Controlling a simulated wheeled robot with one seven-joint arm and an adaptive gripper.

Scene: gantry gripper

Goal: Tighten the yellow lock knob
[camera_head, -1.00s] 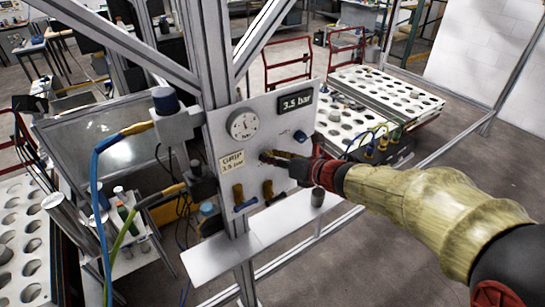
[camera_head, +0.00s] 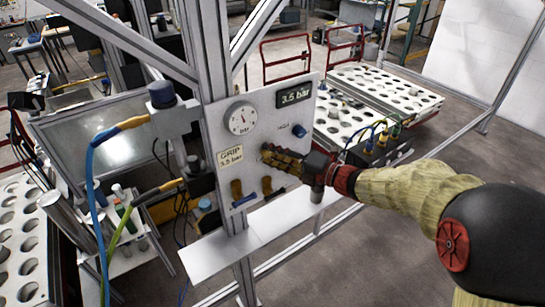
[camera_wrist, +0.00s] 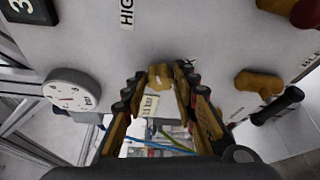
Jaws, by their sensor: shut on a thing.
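The yellow lock knob (camera_wrist: 160,76) is a small yellow-brown piece on the light grey panel (camera_wrist: 215,35). In the wrist view it sits between the fingertips of my gripper (camera_wrist: 158,85), which is shut on it. In the head view my gripper (camera_head: 268,155) reaches the panel from the right, and its fingers hide the knob. A label reading GRIP 3.5 bar (camera_head: 230,156) is just left of the fingertips. A round white gauge (camera_head: 240,118) is above them, and a display (camera_head: 295,94) reads 3.5 bar.
A blue knob (camera_head: 299,130) is on the panel, above and right of my gripper. A grey shelf (camera_head: 275,218) runs under the panel. A yellow handle (camera_wrist: 258,82) and a black grip (camera_wrist: 278,105) lie right in the wrist view.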

